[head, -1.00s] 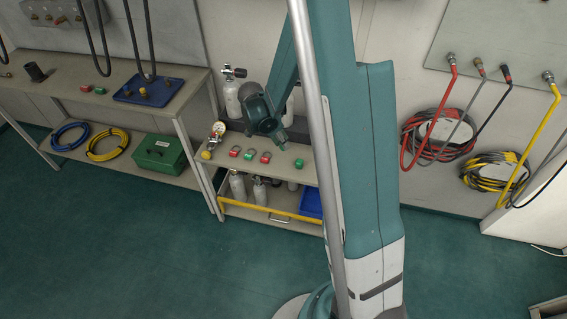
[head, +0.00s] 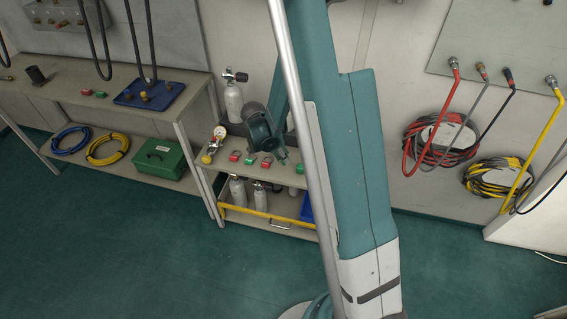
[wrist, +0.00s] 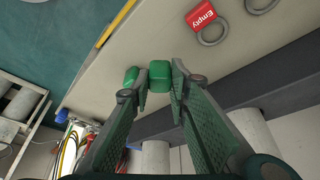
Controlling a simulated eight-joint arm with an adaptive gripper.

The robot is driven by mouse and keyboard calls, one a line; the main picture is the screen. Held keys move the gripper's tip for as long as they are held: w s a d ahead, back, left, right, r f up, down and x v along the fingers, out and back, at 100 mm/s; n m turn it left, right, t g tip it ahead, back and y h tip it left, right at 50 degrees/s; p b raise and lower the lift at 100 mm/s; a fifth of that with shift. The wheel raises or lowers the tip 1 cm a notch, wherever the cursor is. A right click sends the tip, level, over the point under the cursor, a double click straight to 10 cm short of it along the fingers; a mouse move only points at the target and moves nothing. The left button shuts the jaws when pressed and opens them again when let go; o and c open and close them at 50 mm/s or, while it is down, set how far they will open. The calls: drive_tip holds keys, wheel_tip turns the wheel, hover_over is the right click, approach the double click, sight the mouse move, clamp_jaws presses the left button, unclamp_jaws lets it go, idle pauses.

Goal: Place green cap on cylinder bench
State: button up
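My gripper (wrist: 161,80) points at the cylinder bench, with its fingertips on either side of a small green cap (wrist: 159,75). The fingers look closed on it; I cannot tell whether the cap touches the bench top. A second green piece (wrist: 131,77) shows just left of the fingertips. The cylinder bench (wrist: 130,55) is a pale top; in the head view my gripper (head: 283,159) hangs low over it, small and partly hidden by my arm. A green item (head: 302,168) lies at the bench's right part.
Red and green tags (head: 249,161) lie along the cylinder bench, including a red "Empty" tag (wrist: 201,15) with a ring. The left workbench (head: 60,75) holds a blue tray (head: 150,94).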

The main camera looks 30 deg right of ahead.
drive_tip(key=shift+f+b, duration=0.5)
drive_tip(key=shift+f, duration=1.35)
drive_tip(key=shift+f, duration=0.15)
drive_tip(key=o, duration=0.6)
drive_tip(key=shift+o, duration=0.3)
drive_tip(key=p+v, duration=0.2)
drive_tip(key=v, duration=1)
drive_tip(key=shift+p, duration=0.35)
drive_tip(key=shift+r, duration=0.35)
